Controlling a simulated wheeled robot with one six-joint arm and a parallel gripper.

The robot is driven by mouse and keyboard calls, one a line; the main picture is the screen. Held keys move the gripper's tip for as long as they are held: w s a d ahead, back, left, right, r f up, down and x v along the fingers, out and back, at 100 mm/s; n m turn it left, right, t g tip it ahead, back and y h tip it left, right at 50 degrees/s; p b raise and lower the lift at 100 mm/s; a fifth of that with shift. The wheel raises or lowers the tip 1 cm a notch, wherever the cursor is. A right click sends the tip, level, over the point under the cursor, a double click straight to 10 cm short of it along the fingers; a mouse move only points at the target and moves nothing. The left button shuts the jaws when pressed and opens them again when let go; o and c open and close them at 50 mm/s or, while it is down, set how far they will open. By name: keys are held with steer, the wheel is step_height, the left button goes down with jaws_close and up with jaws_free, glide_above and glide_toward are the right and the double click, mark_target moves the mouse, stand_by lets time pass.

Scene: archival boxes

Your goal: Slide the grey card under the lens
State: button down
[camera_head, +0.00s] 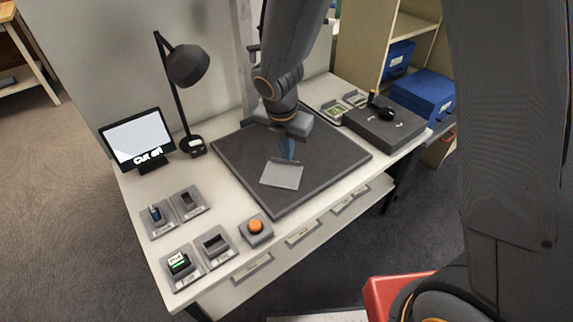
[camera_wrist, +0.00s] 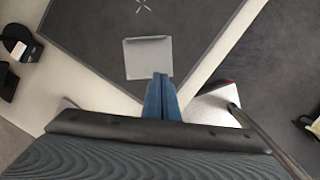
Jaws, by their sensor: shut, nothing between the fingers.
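The grey card (camera_head: 282,174) lies flat on the dark board (camera_head: 235,150), near the board's front part. It also shows in the wrist view (camera_wrist: 148,56), with a white cross mark on the board beyond it. My gripper (camera_head: 287,157) points down with its blue fingers together and empty. Its tips are at the card's edge in both views; I cannot tell whether they touch it. In the wrist view the fingertips (camera_wrist: 161,76) overlap the card's near edge. I cannot make out the lens clearly; a grey housing (camera_head: 301,127) is partly hidden behind my arm.
A black lamp (camera_head: 187,66) and a lit screen (camera_head: 139,138) stand at the left. An orange button (camera_head: 255,227) and several small holders line the front left. A dark grey box (camera_head: 386,127) sits at the right. The board around the card is clear.

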mark_target(288, 167)
steer(key=w+f+b, duration=0.1)
steer(key=f, duration=0.2)
steer(key=w+f+n+b, duration=0.1)
steer(key=f, duration=0.3)
steer(key=w+a+f+n+b, duration=0.1)
steer(key=f, duration=0.3)
steer(key=w, duration=0.1)
steer(key=w+d, duration=0.1)
steer(key=shift+w+r+p, duration=0.1)
steer(key=shift+w+p, duration=0.3)
steer(key=shift+w+d, duration=0.15)
steer(key=shift+w, duration=0.35)
